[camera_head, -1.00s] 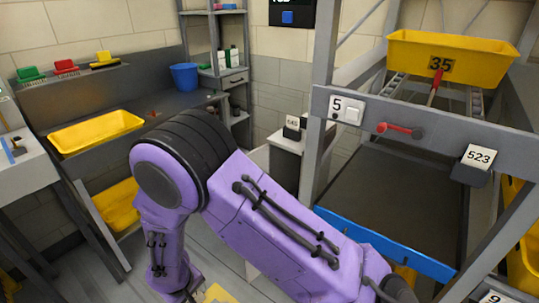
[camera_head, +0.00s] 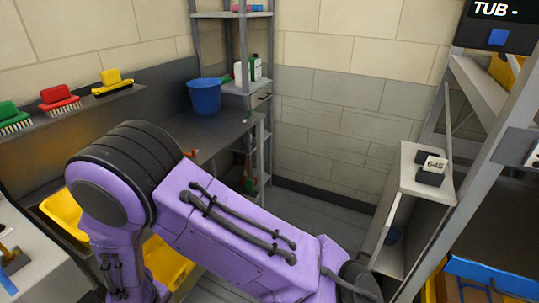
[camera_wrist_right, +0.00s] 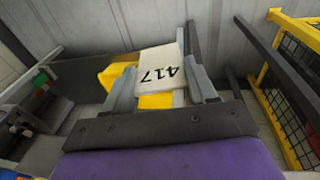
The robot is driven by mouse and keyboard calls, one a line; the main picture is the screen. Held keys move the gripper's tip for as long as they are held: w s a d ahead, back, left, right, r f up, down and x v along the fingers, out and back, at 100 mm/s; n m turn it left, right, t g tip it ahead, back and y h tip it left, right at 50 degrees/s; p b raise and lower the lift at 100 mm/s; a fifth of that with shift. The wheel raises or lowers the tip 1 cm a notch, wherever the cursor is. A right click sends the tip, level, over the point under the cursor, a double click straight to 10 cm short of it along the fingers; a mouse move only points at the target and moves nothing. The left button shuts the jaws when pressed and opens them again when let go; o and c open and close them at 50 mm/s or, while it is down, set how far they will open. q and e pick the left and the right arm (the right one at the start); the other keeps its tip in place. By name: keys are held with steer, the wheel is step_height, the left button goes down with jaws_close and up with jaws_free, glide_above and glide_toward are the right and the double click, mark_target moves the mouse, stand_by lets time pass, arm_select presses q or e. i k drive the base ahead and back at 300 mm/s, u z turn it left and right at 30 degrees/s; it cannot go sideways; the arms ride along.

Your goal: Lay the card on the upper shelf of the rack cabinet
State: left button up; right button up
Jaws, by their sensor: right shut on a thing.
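The card (camera_wrist_right: 163,67) is pale with black digits 417 and shows in the right wrist view. My right gripper (camera_wrist_right: 161,80) is shut on it, with one grey finger on each side. The head view shows a purple arm of mine, but neither gripper. Two shelved pieces show there, and I cannot tell for sure which is the rack cabinet. One is a tall grey shelf unit (camera_head: 245,14) in the back corner, with bottles on a middle shelf. The other is a low white open-fronted cabinet (camera_head: 412,180) at the right, with a dark block marked 645 on top.
A grey bench with a blue bucket (camera_head: 204,97) stands at the left, below a ledge with brushes (camera_head: 60,98). Yellow tubs (camera_head: 62,212) are partly behind my arm. A grey conveyor frame (camera_head: 480,155) rises at the right. Floor between bench and white cabinet looks clear.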

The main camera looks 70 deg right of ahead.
mark_target(386, 258)
steer(key=i, duration=0.4)
steer(key=z, duration=3.1)
steer(key=i, duration=0.5)
